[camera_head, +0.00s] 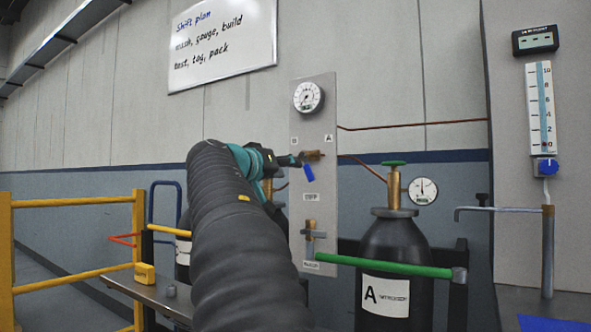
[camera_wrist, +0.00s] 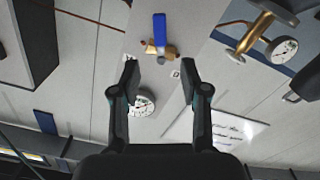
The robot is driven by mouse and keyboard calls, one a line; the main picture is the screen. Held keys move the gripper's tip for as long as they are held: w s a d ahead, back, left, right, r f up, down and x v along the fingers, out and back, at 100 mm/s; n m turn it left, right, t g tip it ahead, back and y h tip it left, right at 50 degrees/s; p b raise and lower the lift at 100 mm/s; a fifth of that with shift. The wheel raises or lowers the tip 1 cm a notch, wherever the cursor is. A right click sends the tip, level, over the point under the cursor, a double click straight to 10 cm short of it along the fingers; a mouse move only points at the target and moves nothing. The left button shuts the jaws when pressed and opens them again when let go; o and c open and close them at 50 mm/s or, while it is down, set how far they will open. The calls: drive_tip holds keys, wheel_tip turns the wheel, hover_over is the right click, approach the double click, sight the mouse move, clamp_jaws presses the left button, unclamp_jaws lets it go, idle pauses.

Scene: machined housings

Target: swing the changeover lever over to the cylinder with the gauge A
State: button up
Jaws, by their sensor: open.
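The changeover lever is a blue handle (camera_head: 308,173) on a brass valve (camera_head: 314,156) of a grey panel (camera_head: 325,215). It hangs roughly downward below the valve. In the wrist view, which is turned over, the blue handle (camera_wrist: 160,28) points up from the brass valve (camera_wrist: 160,51). My gripper (camera_head: 294,160) is open and empty at the valve's left in the head view. In the wrist view its fingertips (camera_wrist: 159,70) are spread either side of the valve's line, with the handle beyond them. Cylinder A (camera_head: 395,245) stands right, with a round gauge (camera_head: 422,191) beside its green valve.
A panel gauge (camera_head: 308,97) sits above the valve. A green-handled bar (camera_head: 383,266) crosses before cylinder A. Another cylinder (camera_head: 183,250) is mostly hidden behind my arm. A yellow railing (camera_head: 75,200) stands left. A blue-knobbed flow meter (camera_head: 541,110) is at far right.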

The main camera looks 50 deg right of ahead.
sight(307, 166)
drive_tip(key=shift+s+a, duration=0.15)
drive_tip(key=shift+a, duration=0.65)
drive_tip(key=shift+w, duration=0.2)
drive_tip(key=c, duration=0.5)
drive_tip(key=w+f, duration=0.1)
drive_tip(key=w, duration=0.1)
drive_tip(key=w+f+n+p, duration=0.1)
drive_tip(key=w, duration=0.1)
drive_tip(key=w+f+n, duration=0.1)
drive_tip(key=w, duration=0.1)
drive_tip(key=shift+w+a+f, duration=0.15)
drive_tip(key=shift+w+a, duration=0.15)
drive_tip(key=shift+w, duration=0.05)
clamp_jaws()
drive_tip(key=s+d+r+n+g+h+p, duration=0.1)
drive_tip(key=s+d+n+g+p, duration=0.1)
drive_tip(key=d+n, duration=0.8)
drive_tip(key=shift+s+n+g, duration=0.65)
drive_tip(key=shift+n+g, duration=0.45)
drive_tip(key=shift+n, duration=0.5)
